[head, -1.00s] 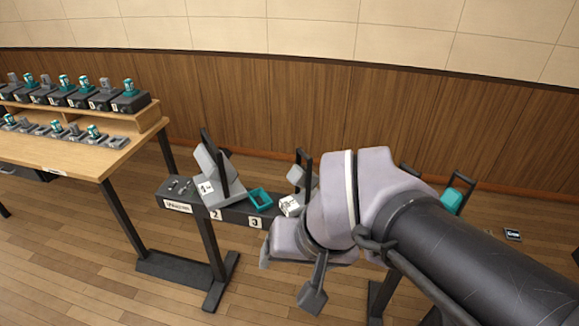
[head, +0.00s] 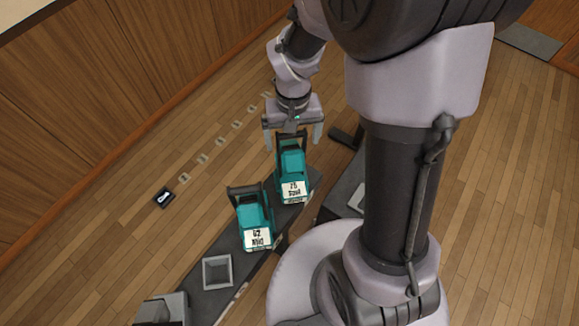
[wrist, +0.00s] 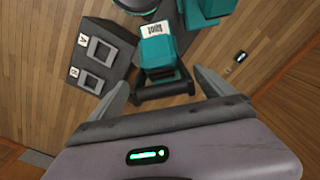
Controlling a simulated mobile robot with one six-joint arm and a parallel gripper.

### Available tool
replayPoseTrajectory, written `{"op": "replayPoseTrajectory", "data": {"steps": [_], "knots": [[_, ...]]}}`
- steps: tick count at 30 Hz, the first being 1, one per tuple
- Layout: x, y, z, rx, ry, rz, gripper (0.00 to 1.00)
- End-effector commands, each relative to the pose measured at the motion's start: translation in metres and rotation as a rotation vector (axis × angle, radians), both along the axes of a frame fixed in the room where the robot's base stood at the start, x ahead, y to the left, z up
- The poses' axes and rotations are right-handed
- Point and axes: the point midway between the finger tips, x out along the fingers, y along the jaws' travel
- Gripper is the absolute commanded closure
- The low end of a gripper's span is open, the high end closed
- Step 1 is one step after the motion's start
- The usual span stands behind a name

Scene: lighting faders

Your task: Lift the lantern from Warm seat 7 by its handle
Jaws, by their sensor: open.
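A teal lantern (head: 292,160) with a white label stands at the far end of a dark rail in the head view. Its dark handle (head: 290,138) faces my gripper (head: 292,143), which is open with one finger on each side of the handle. In the wrist view the same lantern (wrist: 157,52) and its handle bar (wrist: 165,92) lie between and just beyond my open fingers (wrist: 163,92). I cannot tell whether they touch. A second teal lantern (head: 253,212) stands nearer on the rail. I cannot read a Warm seat 7 mark.
The dark rail (head: 228,293) has an empty grey-framed seat (head: 217,272) and a grey unit (head: 163,308) at its near end. A dark block with seats A and B (wrist: 112,32) stands beside it.

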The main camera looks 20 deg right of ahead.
Motion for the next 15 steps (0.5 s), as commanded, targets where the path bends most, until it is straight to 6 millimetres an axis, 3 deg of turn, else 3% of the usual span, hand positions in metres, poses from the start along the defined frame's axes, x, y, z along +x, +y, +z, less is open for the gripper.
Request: {"op": "replayPoseTrajectory", "data": {"steps": [1,4,12,15], "knots": [[-0.001,0.002,-0.016,0.001,0.004,0.0,0.07],[0.0,0.003,-0.031,0.0,0.003,-0.001,0.07],[0.0,0.003,-0.034,0.0,0.001,-0.001,0.07],[0.0,0.003,-0.034,0.0,0.001,-0.001,0.27]]}}
